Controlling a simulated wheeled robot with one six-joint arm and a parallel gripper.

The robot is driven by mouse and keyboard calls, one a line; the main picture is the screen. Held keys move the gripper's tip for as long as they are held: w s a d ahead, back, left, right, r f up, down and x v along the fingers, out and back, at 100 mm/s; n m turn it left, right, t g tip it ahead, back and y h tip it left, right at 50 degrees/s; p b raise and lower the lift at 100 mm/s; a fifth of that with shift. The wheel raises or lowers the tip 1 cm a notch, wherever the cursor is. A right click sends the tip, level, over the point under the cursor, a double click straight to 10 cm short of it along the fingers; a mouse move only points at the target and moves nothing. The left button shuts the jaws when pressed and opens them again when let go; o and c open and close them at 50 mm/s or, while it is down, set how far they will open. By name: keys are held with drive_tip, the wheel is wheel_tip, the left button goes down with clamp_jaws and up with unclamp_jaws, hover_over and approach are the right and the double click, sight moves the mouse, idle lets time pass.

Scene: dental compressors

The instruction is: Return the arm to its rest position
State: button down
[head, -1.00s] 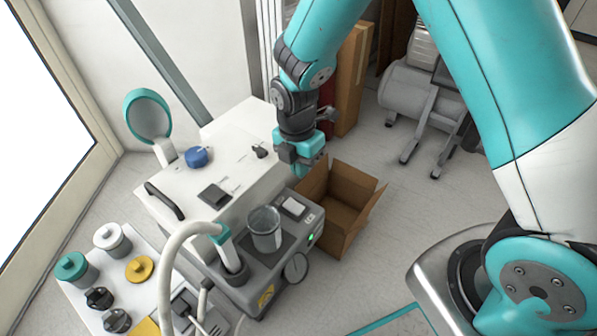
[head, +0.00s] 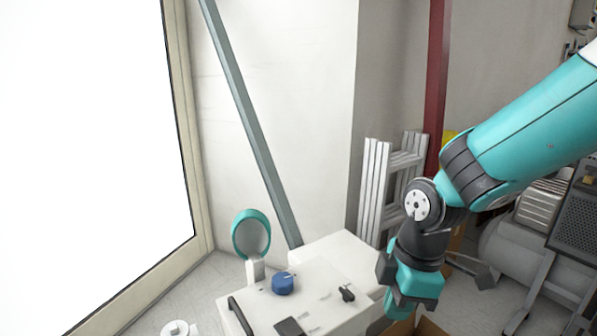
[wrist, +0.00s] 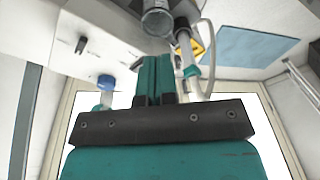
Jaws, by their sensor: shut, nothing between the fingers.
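My arm, teal and dark grey, reaches in from the right in the head view. My gripper (head: 399,304) hangs pointing down, just right of the white cabinet top (head: 325,310). In the wrist view its two teal fingers (wrist: 155,80) lie side by side, shut with nothing between them. A clear cup (wrist: 158,20) shows past the fingertips in the wrist view.
A blue knob (head: 283,283), a dark pad (head: 289,327) and a round teal-rimmed mirror (head: 251,236) are on the cabinet. A ladder (head: 385,185) leans behind my gripper. A grey tank (head: 515,250) stands at right. An open cardboard box (head: 425,327) is partly visible below.

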drive_tip(key=s+a+r+m+y, duration=0.1)
drive_tip(key=s+r+m, duration=0.4)
drive_tip(key=s, duration=0.2)
drive_tip(key=s+r+m+y, duration=0.1)
drive_tip(key=s+r+m, duration=0.4)
drive_tip(key=s, duration=0.3)
wheel_tip(320, 180, up, 29)
drive_tip(key=p, duration=2.9)
drive_tip(key=shift+w+r, duration=0.2)
drive_tip(key=shift+w, duration=0.2)
